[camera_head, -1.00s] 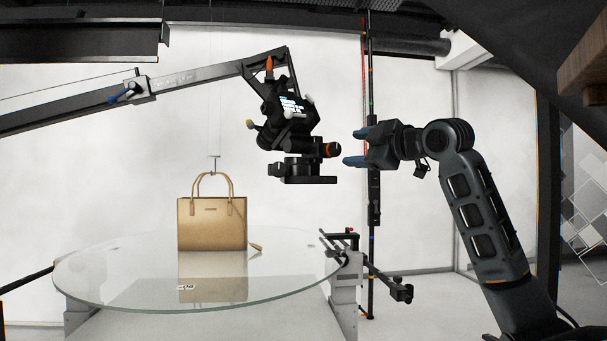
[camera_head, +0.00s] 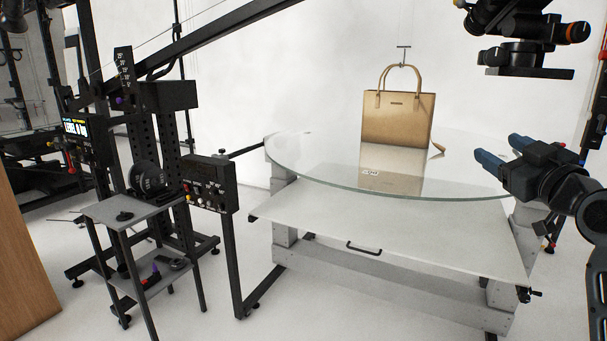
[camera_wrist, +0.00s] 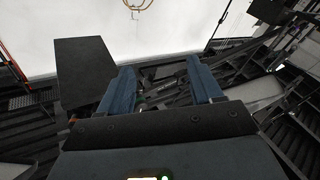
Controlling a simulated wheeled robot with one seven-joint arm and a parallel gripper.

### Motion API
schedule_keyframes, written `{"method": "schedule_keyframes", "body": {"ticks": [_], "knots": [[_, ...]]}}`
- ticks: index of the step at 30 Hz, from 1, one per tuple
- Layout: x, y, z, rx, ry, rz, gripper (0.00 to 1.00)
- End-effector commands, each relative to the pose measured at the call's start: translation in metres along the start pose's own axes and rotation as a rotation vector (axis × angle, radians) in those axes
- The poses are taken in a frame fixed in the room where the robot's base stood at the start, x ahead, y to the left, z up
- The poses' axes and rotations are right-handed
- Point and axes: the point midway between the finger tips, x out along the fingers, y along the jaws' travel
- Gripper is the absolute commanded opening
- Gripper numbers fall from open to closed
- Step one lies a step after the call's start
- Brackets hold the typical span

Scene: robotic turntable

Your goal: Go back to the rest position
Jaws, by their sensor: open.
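My gripper (camera_head: 497,148) is at the right of the head view, its two blue fingers pointing left and apart with nothing between them. It is in front of the right edge of the glass turntable (camera_head: 345,184) in the picture. A tan handbag (camera_head: 398,118) stands upright on the glass, apart from my gripper. In the wrist view my gripper (camera_wrist: 160,75) is also open and empty. Part of a tan handle (camera_wrist: 137,10) shows at the top there.
A camera rig (camera_head: 525,58) hangs above my gripper at the upper right. A control box (camera_head: 208,184) on a stand and a small shelf trolley (camera_head: 130,212) stand left of the turntable. Clear floor (camera_head: 215,300) shows at the lower left.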

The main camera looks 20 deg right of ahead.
Motion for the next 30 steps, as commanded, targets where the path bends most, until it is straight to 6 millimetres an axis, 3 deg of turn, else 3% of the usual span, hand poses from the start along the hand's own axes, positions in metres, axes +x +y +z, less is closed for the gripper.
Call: {"method": "schedule_keyframes", "body": {"ticks": [1,8,15,24,30], "knots": [[-0.007,-0.025,0.012,0.052,-0.008,-0.007,0.65],[-0.05,-0.114,0.055,0.23,-0.048,-0.009,0.65],[-0.118,-0.194,0.088,0.361,-0.114,-0.024,0.65],[-0.229,-0.263,0.111,0.443,-0.207,-0.068,0.65],[-0.307,-0.284,0.113,0.451,-0.261,-0.122,0.65]]}}
